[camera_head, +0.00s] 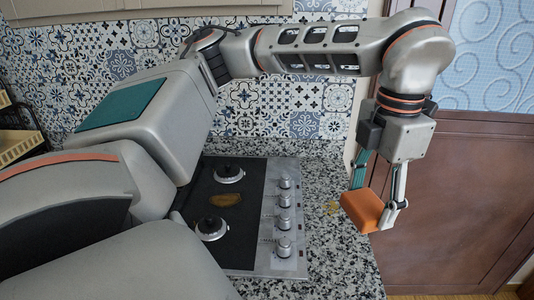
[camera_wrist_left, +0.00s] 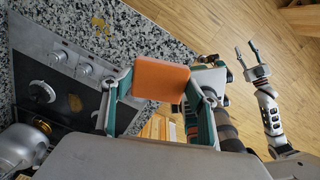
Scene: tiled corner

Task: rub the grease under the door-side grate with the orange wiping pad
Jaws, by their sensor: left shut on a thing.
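The orange wiping pad (camera_head: 364,211) is held between the fingers of my left gripper (camera_head: 376,200), above the counter's right edge. The pad (camera_wrist_left: 160,80) also fills the middle of the left wrist view. A brown grease patch (camera_head: 225,200) lies on the black cooktop (camera_head: 240,225) between two burners. A yellowish patch (camera_head: 333,208) lies on the speckled counter right of the knobs, left of the pad and apart from it. I cannot make out a grate over the visible burners; my arm hides the cooktop's left part. My right gripper (camera_wrist_left: 246,46) is open and empty in the left wrist view.
Several knobs (camera_head: 284,221) stand up along the cooktop's right side. A brown door (camera_head: 460,200) is close on the right. A tiled wall (camera_head: 290,105) stands behind the counter. A rounded metal vessel (camera_wrist_left: 20,150) shows at the left wrist view's lower left. Counter (camera_head: 325,260) in front is clear.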

